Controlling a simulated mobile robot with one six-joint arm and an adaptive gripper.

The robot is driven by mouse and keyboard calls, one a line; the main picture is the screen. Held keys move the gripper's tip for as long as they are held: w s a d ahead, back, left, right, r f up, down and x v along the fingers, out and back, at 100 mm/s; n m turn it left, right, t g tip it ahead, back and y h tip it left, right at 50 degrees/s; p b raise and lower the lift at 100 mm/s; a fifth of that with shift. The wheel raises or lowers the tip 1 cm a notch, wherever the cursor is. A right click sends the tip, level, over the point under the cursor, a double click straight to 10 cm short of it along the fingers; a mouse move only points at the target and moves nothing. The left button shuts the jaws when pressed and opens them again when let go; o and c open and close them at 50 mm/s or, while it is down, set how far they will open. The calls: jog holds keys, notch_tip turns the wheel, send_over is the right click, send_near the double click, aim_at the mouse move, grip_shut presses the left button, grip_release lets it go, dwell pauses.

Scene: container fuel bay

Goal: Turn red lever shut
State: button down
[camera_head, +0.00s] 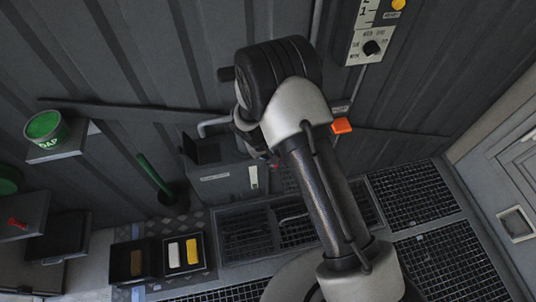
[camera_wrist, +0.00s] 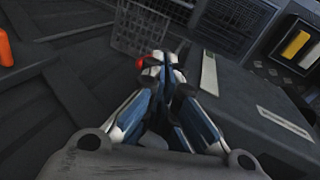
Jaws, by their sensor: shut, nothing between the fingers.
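My gripper (camera_wrist: 160,62) is shut with its fingertips together in the wrist view. A small round red knob (camera_wrist: 140,62), which looks like the end of the red lever, shows just left of the fingertips. I cannot tell whether they touch it. The rest of the lever is hidden behind the fingers. In the camera_head view my arm covers most of the gripper, and only a small reddish spot (camera_head: 274,163) shows beside it, in front of the grey cabinet (camera_head: 228,186).
An orange block (camera_head: 342,126) sticks out right of my arm, and it also shows in the wrist view (camera_wrist: 5,48). A green pot (camera_head: 46,128) stands on a shelf at left. Dark floor grating (camera_head: 425,190) spreads at right.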

jog(key=b+x, duration=0.1)
jog(key=x, duration=0.3)
jog(key=shift+f, duration=0.15)
jog(key=shift+d, duration=0.1)
jog(key=shift+w+d+y+p, duration=0.1)
jog(key=shift+d+y+p, duration=0.1)
jog(key=shift+y+p, duration=0.15)
